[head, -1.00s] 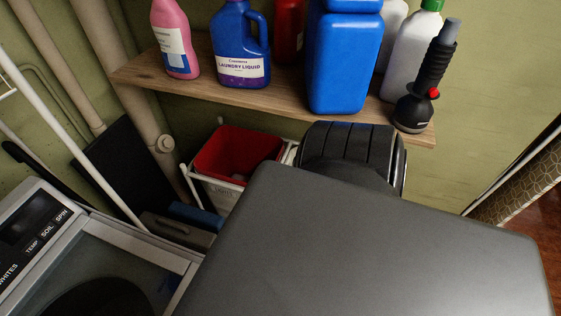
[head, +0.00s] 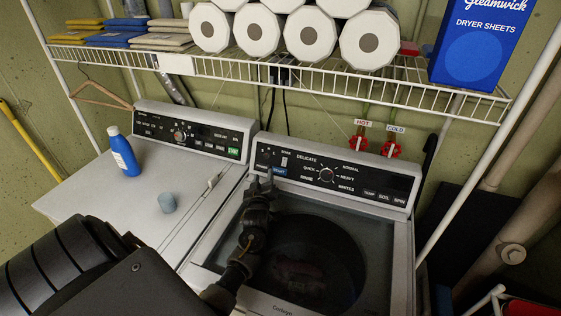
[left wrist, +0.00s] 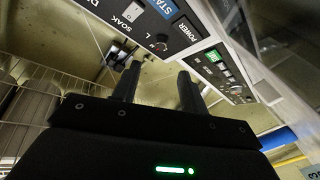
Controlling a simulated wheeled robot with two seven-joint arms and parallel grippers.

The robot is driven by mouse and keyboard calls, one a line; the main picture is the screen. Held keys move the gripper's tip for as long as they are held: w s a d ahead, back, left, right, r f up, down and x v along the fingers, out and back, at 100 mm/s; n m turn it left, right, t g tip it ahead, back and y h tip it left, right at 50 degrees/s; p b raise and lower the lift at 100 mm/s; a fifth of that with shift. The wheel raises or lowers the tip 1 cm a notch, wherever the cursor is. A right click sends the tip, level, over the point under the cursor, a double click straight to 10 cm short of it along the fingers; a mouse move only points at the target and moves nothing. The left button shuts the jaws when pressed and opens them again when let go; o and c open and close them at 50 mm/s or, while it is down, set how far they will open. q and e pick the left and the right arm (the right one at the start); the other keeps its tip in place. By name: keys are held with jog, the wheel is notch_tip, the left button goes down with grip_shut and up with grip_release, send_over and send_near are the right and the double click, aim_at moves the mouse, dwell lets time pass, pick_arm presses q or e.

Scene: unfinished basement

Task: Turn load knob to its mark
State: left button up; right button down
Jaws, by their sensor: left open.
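A small dark knob (head: 266,155), which seems to be the load knob, sits at the panel's left end above the power button. In the left wrist view this knob (left wrist: 162,38) shows by an "L" letter, between the soak switch and the power button. Its pointer and mark are too small to read. My left gripper (head: 263,182) is just below and in front of it. Its two fingers (left wrist: 159,70) are apart and empty, with the knob beyond them. My right gripper is out of view.
A larger cycle dial (head: 326,175) is to the right on the same panel. A wire shelf (head: 330,70) with paper rolls overhangs it. Red valves (head: 391,149) are on the wall behind.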

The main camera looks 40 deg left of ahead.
aim_at(266, 156)
pick_arm(q)
jog(key=b+x, duration=0.1)
jog(key=x, duration=0.2)
jog(key=b+x, duration=0.2)
jog(key=x, duration=0.1)
jog(key=b+x, duration=0.2)
jog(key=shift+w+a+f, duration=0.3)
jog(key=shift+w+a+r+b, duration=0.2)
jog(key=shift+w+a+b, duration=0.25)
jog(key=shift+w+b, duration=0.2)
grip_shut()
